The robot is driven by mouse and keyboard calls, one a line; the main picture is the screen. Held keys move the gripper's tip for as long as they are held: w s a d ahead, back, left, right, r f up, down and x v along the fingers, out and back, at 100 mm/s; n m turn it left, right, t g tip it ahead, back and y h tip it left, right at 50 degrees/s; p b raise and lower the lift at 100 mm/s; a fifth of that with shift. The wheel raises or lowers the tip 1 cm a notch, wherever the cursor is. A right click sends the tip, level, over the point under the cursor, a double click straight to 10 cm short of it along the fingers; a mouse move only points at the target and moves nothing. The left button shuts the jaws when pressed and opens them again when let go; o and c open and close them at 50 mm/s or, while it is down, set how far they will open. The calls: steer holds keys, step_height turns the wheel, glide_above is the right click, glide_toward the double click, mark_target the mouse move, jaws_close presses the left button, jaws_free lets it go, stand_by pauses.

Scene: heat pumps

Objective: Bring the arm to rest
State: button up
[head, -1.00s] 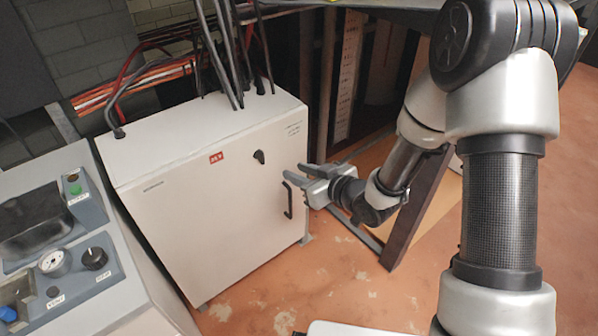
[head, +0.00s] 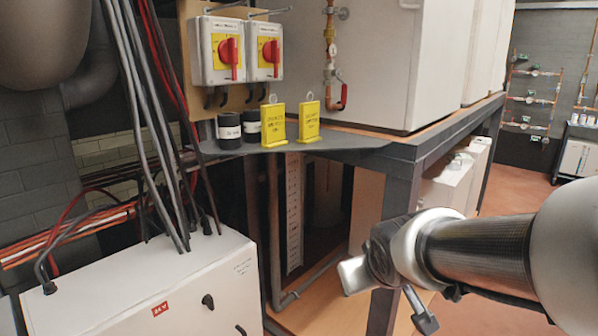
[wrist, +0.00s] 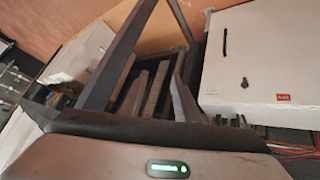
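My arm (head: 470,255) reaches in from the right edge of the head view, with its wrist in front of the dark frame leg of the bench. My gripper (head: 382,292) hangs at the arm's end and is seen only in part. In the wrist view, grey finger-like bars stand apart beyond the dark gripper housing (wrist: 165,150), with nothing seen held between them. The gripper is clear of the white cabinet (head: 130,285), which is at the lower left of the head view and at the upper right of the wrist view (wrist: 262,60).
A dark-framed bench (head: 400,150) carries large white units (head: 390,60). Red rotary switches (head: 229,52) are above. Cables (head: 135,120) rise from the cabinet. Open floor (head: 515,200) lies at right.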

steer(key=s+d+r+m+g+p, duration=0.1)
steer(key=s+r+m+g, duration=0.25)
steer(key=s, duration=1.25)
step_height(320, 180, up, 19)
steer(key=p, duration=1.8)
steer(key=shift+d+n+t, duration=0.15)
steer(key=shift+n+t, duration=0.2)
steer(key=shift+t, duration=0.1)
